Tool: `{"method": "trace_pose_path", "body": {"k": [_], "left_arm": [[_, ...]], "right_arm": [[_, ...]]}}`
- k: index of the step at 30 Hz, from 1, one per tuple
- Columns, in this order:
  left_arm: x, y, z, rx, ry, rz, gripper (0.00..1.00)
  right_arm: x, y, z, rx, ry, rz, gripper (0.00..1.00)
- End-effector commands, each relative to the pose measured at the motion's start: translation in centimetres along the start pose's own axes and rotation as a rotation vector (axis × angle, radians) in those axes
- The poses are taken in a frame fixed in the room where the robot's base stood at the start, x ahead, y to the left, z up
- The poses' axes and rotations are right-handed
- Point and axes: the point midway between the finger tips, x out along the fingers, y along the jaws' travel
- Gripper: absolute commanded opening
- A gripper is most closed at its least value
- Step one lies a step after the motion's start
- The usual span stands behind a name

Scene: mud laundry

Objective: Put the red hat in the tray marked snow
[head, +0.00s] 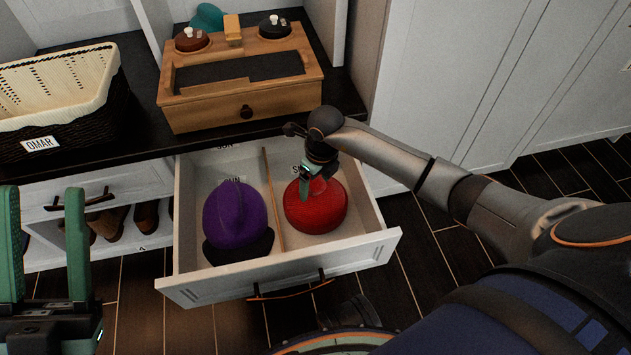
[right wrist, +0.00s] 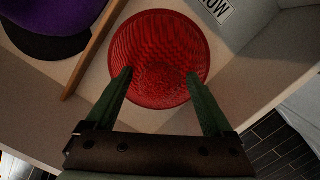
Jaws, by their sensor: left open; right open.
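The red hat (head: 322,214) lies in the right compartment of the open drawer (head: 280,270), beside a wooden divider (head: 272,200). In the right wrist view the red hat (right wrist: 158,55) fills the upper middle, and a partly cut-off label ending in "OW" (right wrist: 218,10) is on the wall behind it. My right gripper (head: 308,190) is over the hat. Its fingers (right wrist: 158,75) are open, one at each side of the hat's near part; I cannot tell if they touch it. My left gripper (head: 45,240) is open and empty at the left edge, away from the drawer.
A purple hat (head: 234,212) with a dark brim lies in the left compartment, labelled "SUN". Above the drawer, a dark counter holds a wooden box (head: 240,90) and a basket (head: 60,95) labelled "OMAR". Shoes (head: 147,216) stand in the shelf at left. Dark floor is clear at right.

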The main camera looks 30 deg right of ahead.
Motion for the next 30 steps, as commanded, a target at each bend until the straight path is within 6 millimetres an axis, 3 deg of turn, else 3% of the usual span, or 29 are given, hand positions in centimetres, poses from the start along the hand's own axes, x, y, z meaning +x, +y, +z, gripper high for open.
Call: {"method": "trace_pose_path", "body": {"k": [5, 15, 23, 26, 29, 30], "left_arm": [[0.7, -0.3, -0.7, -0.006, 0.003, 0.001, 0.50], [2.5, -1.7, -3.0, -0.019, 0.017, -0.004, 0.50], [3.1, -2.0, -3.7, -0.004, 0.026, -0.003, 0.50], [3.1, -2.0, -3.8, 0.000, 0.029, -0.005, 0.50], [3.2, -2.1, -3.8, 0.000, 0.030, -0.012, 0.50], [3.2, -2.2, -3.8, -0.001, 0.030, -0.014, 0.50]], "right_arm": [[-1.9, -0.1, 0.1, -0.001, -0.003, -0.002, 0.86], [-9.2, -0.1, 0.2, -0.002, -0.003, -0.002, 0.86], [-12.0, 0.1, 0.1, -0.002, -0.002, 0.002, 0.86], [-11.9, 1.6, -0.2, -0.016, -0.007, 0.052, 0.86], [-11.6, 5.8, -0.8, -0.050, -0.030, 0.201, 0.86], [-11.6, 8.3, -1.2, -0.066, -0.045, 0.290, 0.86]]}}
